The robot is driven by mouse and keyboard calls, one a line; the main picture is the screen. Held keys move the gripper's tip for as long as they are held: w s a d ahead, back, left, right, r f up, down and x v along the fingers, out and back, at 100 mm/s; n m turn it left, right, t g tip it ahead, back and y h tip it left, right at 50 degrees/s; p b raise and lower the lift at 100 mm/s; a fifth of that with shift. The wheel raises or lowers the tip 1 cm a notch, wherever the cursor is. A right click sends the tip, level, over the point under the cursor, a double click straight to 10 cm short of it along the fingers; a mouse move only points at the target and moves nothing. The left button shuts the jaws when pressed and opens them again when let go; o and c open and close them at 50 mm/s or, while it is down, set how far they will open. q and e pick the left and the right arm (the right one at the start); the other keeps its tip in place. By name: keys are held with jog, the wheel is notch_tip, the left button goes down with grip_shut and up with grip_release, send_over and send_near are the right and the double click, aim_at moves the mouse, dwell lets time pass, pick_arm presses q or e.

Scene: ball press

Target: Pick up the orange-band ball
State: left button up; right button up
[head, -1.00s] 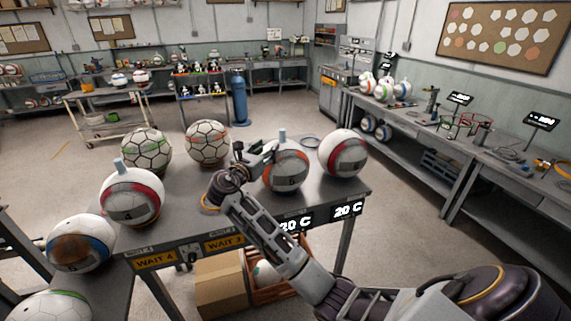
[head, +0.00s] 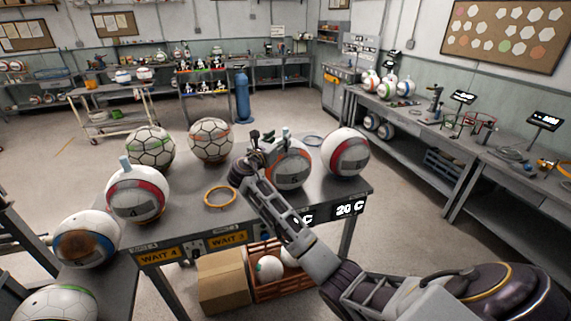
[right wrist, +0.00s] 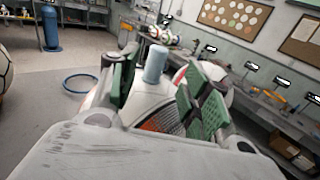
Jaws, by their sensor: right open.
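The orange-band ball (head: 291,170) is white with an orange and grey band and a pale blue plug on top. It sits on the grey table, left of a red-band ball (head: 345,152). My right gripper (head: 268,138) is open at the upper left of the orange-band ball, and its arm covers part of the scene below. In the right wrist view the green finger pads (right wrist: 162,88) stand apart, with the ball (right wrist: 158,112) and its blue plug (right wrist: 155,66) showing between them. I cannot tell whether the pads touch the ball. My left gripper is not in view.
An orange ring (head: 220,196) lies on the table (head: 190,225). Another red-band ball (head: 136,195) stands at the left, and two panelled balls (head: 150,147) (head: 211,140) stand at the back. A crate (head: 262,292) is below.

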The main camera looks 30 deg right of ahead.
aim_at(284, 133)
jog(key=shift+w+d, duration=0.4)
jog(key=shift+d, duration=0.2)
jog(key=shift+w+d, duration=0.1)
jog(key=shift+w+p+x, duration=0.2)
jog(key=shift+p+x, duration=0.45)
jog(key=shift+x, duration=1.85)
grip_shut()
jog(key=shift+r, duration=0.1)
